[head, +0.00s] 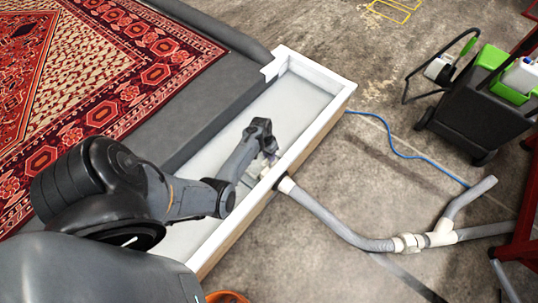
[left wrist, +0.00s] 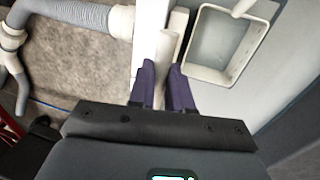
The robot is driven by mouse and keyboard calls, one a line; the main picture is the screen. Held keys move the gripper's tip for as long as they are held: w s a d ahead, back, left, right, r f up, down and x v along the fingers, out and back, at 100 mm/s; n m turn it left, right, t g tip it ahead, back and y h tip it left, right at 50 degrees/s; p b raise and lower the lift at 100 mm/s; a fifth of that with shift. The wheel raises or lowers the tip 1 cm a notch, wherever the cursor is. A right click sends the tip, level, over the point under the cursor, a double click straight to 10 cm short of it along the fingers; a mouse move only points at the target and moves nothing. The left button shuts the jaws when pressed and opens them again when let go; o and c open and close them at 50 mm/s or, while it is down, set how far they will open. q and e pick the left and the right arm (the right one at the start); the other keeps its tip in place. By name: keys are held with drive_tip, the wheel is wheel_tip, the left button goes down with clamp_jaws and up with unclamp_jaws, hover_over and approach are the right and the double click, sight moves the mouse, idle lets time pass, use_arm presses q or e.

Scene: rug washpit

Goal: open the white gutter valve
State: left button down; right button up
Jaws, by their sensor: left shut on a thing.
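The white gutter valve shows in the left wrist view as a pale upright handle (left wrist: 166,48) at the trough's wall. My left gripper (left wrist: 163,70) has its two dark purple fingers shut on this handle, one on each side. In the head view my left gripper (head: 268,157) reaches down into the white gutter trough (head: 310,88), close to its right wall. There the valve is mostly hidden by the gripper and too small to make out. My right gripper is in neither view.
A square white-rimmed box (left wrist: 190,60) stands right of the fingers. A grey hose (head: 325,215) leaves the trough's outer wall and meets a white fitting (head: 440,234). A blue cord (head: 395,150) and a black and green machine (head: 478,105) are on the floor. A red rug (head: 100,70) lies left.

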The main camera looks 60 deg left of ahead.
use_arm(q)
drive_tip(key=c, duration=1.1)
unclamp_jaws()
drive_tip(key=shift+r+p, duration=0.4)
drive_tip(key=shift+r, duration=0.1)
drive_tip(key=r+p, duration=0.1)
drive_tip(key=r, duration=0.2)
drive_tip(key=a+r+p, duration=0.1)
drive_tip(key=r+p, duration=0.1)
drive_tip(key=r, duration=0.1)
drive_tip(key=a+r+p, duration=0.1)
drive_tip(key=r+p, duration=0.1)
drive_tip(key=r, duration=0.1)
drive_tip(key=shift+s+r, duration=0.25)
drive_tip(key=shift+s, duration=0.15)
drive_tip(key=shift+s, duration=0.1)
